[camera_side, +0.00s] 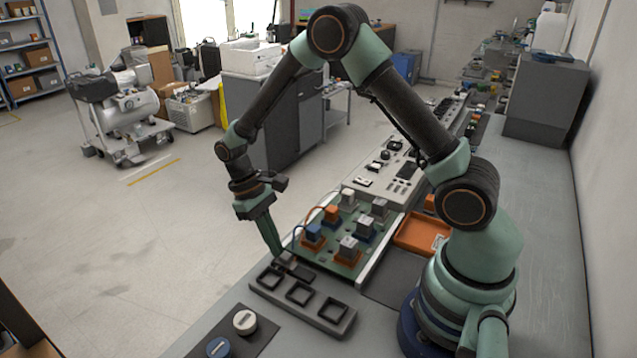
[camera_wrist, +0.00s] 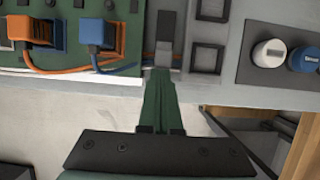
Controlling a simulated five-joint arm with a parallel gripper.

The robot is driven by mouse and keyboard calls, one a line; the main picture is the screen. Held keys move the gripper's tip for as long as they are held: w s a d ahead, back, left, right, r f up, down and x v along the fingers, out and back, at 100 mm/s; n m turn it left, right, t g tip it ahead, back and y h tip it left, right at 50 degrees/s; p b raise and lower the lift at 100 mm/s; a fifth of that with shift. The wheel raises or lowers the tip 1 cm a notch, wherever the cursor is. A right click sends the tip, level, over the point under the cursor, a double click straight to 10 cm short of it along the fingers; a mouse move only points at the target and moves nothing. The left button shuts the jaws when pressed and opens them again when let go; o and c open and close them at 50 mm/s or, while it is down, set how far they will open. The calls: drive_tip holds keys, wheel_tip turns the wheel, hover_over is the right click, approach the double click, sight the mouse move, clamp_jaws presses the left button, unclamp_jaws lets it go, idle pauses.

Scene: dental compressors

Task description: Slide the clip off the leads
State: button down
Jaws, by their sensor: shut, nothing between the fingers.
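My gripper (camera_side: 276,250) points down with its green fingers together at the front corner of the green board (camera_side: 326,268). In the wrist view the shut fingertips (camera_wrist: 160,74) meet the edge of a small grey block (camera_wrist: 163,52), which looks like the clip; it also shows in the side view (camera_side: 286,258). I cannot tell whether they touch. An orange lead (camera_wrist: 70,69) and a blue lead (camera_wrist: 125,66) run from an orange plug (camera_wrist: 40,28) and a blue plug (camera_wrist: 98,32) toward the block. Where they pass through it is unclear.
A grey tray with square black-rimmed recesses (camera_side: 333,321) lies just in front of the board. A dark plate with a white knob (camera_side: 244,321) and a blue knob (camera_side: 219,347) is nearer the camera. An orange bin (camera_side: 423,234) is right of the board. The bench edge drops to open floor.

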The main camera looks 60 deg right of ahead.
drive_tip(key=shift+s, duration=2.05)
drive_tip(key=shift+w, duration=0.1)
drive_tip(key=w, duration=0.3)
drive_tip(key=shift+w, duration=0.4)
drive_tip(key=v, duration=1)
drive_tip(key=shift+w+d, duration=0.1)
